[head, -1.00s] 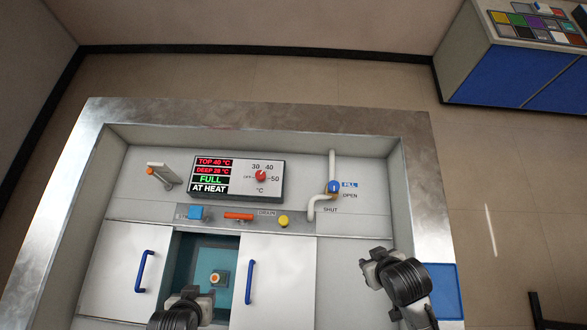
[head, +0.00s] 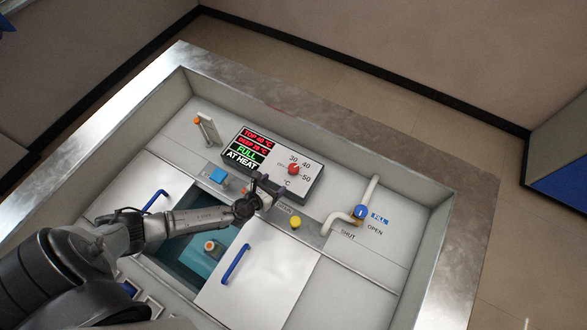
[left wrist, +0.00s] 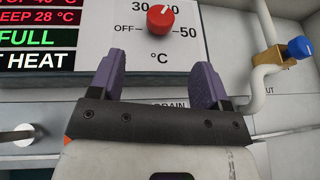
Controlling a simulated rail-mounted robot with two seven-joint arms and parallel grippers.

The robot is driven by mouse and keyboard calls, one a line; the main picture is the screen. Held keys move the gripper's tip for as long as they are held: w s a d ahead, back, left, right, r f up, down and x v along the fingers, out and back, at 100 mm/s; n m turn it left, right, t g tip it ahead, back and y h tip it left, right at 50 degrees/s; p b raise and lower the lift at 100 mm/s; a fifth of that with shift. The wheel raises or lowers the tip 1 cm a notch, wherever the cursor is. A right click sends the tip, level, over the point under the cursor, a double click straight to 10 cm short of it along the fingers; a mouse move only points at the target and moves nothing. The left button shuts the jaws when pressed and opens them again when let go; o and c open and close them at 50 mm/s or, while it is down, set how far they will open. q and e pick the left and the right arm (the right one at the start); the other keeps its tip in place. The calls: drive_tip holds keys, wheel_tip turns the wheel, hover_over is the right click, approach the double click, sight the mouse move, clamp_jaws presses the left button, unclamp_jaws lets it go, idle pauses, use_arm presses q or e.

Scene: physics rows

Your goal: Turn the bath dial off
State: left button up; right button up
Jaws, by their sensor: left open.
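The bath dial is a red knob (head: 294,169) on the white control box, with OFF, 30, 40 and 50 around it. It also shows at the top of the left wrist view (left wrist: 160,18), where its white mark points up and slightly right, near 40. My left gripper (head: 266,184) is over the panel, just below and left of the dial. In the left wrist view its two purple fingers (left wrist: 158,76) are spread apart and empty, below the dial and apart from it. My right gripper is out of view.
The control box display (head: 248,148) reads FULL and AT HEAT. A blue fill valve (head: 361,212) on a white pipe (head: 337,221) stands right of the dial. A blue button (head: 219,175) and yellow button (head: 295,222) sit below. A sliding door with a blue handle (head: 235,264) lies nearer.

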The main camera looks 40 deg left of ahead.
sight(293, 168)
use_arm(q)
drive_tip(key=b+x, duration=0.2)
drive_tip(key=x, duration=0.9)
drive_tip(key=shift+w+d+b, duration=0.1)
drive_tip(key=shift+w+b, duration=0.05)
drive_tip(key=shift+b, duration=0.2)
drive_tip(key=shift+b+x, duration=0.3)
drive_tip(key=shift+x, duration=0.55)
drive_tip(key=c, duration=0.9)
